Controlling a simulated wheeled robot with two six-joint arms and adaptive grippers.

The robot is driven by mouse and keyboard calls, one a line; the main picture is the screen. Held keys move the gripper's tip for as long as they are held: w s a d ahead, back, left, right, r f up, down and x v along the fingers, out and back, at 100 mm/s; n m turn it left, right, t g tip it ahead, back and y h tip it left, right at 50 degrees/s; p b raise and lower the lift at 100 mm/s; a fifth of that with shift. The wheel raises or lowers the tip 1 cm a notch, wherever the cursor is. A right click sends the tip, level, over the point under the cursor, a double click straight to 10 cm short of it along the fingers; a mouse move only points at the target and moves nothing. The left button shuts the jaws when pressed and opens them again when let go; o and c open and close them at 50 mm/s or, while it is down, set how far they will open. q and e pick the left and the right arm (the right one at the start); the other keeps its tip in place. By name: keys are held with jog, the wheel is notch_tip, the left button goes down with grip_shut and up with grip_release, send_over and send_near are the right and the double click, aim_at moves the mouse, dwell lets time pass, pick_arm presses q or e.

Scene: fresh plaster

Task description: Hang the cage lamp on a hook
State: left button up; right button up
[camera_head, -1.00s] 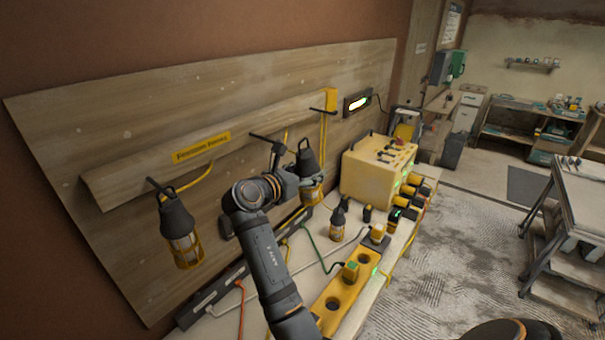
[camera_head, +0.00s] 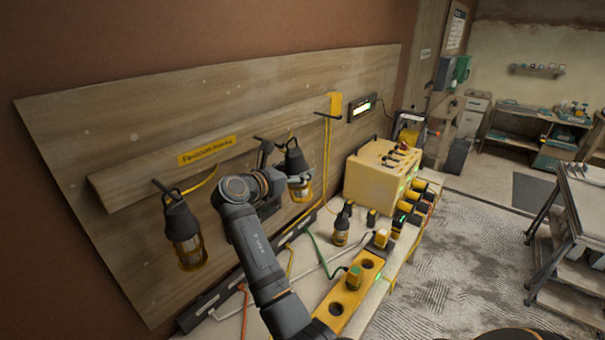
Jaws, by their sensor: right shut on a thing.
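A cage lamp (camera_head: 299,187) with a black top and yellow cage is upright at the middle of the wooden board (camera_head: 120,130). My right gripper (camera_head: 267,150) is beside its top, shut on the lamp; my own wrist hides part of the grip. The middle hook (camera_head: 258,138) sticks out of the board's rail just by the lamp's top. I cannot tell whether the lamp's handle touches it. Another cage lamp (camera_head: 185,240) hangs on the left hook (camera_head: 160,186). A right hook (camera_head: 326,115) has yellow cable below it. My left gripper is not in view.
A bench below the board carries a yellow control box (camera_head: 378,180), a small dark-topped lamp (camera_head: 341,228), and a yellow socket block (camera_head: 340,305) with plugs and cables. A yellow label (camera_head: 206,150) is on the rail. Open floor lies to the right.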

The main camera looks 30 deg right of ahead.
jog(key=shift+w+a+f+b, duration=0.2)
jog(key=shift+w+b, duration=0.1)
jog(key=shift+w, duration=0.3)
jog(key=w, duration=0.1)
jog(key=w+a+f+b, duration=0.1)
jog(key=w, duration=0.2)
jog(key=shift+w+a+f+b, duration=0.15)
jog(key=shift+a+f+b, duration=0.1)
jog(key=shift+b, duration=0.15)
jog(key=o, duration=1.5)
